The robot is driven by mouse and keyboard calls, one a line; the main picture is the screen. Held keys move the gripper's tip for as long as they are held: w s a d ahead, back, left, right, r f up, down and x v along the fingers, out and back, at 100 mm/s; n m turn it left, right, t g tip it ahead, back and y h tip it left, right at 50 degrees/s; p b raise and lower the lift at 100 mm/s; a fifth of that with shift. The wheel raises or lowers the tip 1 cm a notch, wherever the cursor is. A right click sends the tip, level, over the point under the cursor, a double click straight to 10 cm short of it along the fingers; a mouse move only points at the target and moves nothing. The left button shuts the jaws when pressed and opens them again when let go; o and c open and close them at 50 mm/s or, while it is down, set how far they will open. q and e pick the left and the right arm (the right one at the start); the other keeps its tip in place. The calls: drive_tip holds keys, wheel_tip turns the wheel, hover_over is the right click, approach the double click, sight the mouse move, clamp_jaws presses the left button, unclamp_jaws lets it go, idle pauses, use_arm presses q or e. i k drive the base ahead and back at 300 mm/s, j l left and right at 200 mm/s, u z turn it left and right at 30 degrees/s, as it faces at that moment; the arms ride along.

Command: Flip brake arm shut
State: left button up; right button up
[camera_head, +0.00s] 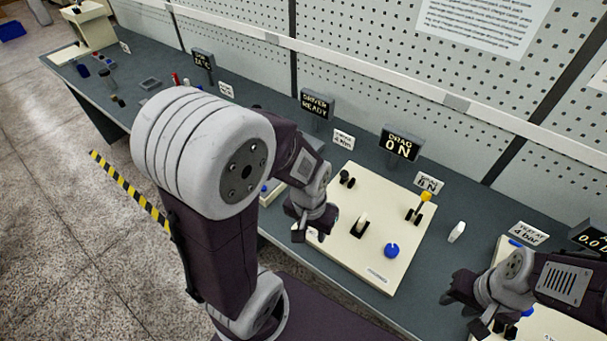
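A cream board (378,270) lies on the bench below a display reading "DRAG 0 N" (400,145). Near its right back edge stands a small black bracket with a yellow-tipped lever (425,197), probably the brake arm; its exact angle is hard to tell. The board also bears a white roller in a black mount (361,226), a blue knob (391,250) and a black fitting (346,179). My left gripper (312,231) hangs at the board's left edge, pointing down, fingers apart. My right gripper (463,313) is right of the board, fingers apart, clear of the lever.
A white spool-like piece (457,232) stands on the bench right of the board. Another cream board (550,325) lies partly under my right arm. A "DRIVER READY" display (315,103) and small cards line the back. A pegboard wall (375,60) rises behind. Small tools lie far left.

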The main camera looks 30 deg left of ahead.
sight(344, 173)
drive_tip(key=u, duration=0.7)
drive_tip(key=i+j+u, duration=0.2)
drive_tip(key=j, duration=0.2)
